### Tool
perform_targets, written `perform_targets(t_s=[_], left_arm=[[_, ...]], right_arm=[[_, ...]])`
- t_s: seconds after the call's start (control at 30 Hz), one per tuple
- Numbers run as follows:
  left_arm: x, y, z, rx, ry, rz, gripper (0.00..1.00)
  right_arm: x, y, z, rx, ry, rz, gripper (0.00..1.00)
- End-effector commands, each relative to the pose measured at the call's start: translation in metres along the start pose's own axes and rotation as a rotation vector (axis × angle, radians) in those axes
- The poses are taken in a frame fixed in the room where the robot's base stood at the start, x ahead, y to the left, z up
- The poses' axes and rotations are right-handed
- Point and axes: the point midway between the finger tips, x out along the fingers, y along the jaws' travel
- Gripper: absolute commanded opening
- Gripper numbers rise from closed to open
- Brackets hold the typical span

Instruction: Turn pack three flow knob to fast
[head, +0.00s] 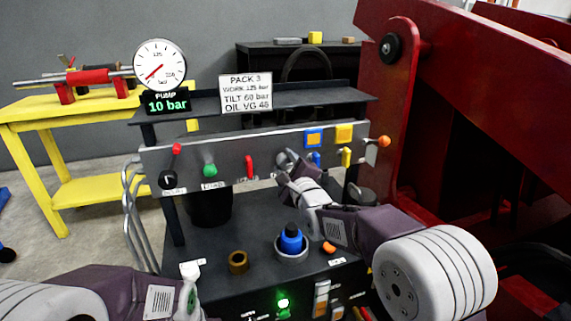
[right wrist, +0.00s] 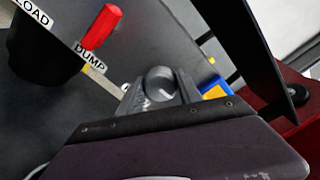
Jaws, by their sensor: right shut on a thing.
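The pack's front panel (head: 225,160) carries a row of controls. My right gripper (head: 284,160) is at the panel, right of the red lever (head: 249,167), shut on a grey round knob. In the right wrist view the knob (right wrist: 158,80) shows between the fingers of my right gripper (right wrist: 160,90). Its label is mostly hidden by the gripper, so I cannot read its setting. A sign (head: 246,93) above the panel reads PACK 3.
Left of the red lever are a green knob (head: 210,170) and a black selector (head: 168,180). The gauge display (head: 167,105) reads 10 bar. A large red machine frame (head: 480,90) stands close on the right.

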Motion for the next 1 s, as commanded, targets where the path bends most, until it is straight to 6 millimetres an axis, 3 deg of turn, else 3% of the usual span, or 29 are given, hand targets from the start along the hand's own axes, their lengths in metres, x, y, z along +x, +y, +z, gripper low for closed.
perform_targets(t_s=[0.4,0.43,0.5,0.83,1.0], left_arm=[[0.0,0.0,0.0,0.0,0.0,0.0,0.36],[0.0,0.0,0.0,0.0,0.0,0.0,0.36],[0.0,0.0,0.0,0.0,0.0,0.0,0.36],[-0.001,0.0,0.0,0.0,0.0,0.0,0.36],[-0.011,0.0,-0.001,0.0,0.0,0.0,0.36]], right_arm=[[0.0,0.002,-0.001,0.005,0.003,0.005,0.01],[0.0,0.002,-0.001,0.005,0.003,0.005,0.47],[0.0,0.002,-0.001,0.005,0.002,0.004,0.63],[-0.002,0.0,0.0,0.004,0.001,0.002,0.63],[-0.023,-0.002,0.001,0.004,0.002,0.003,0.63]])
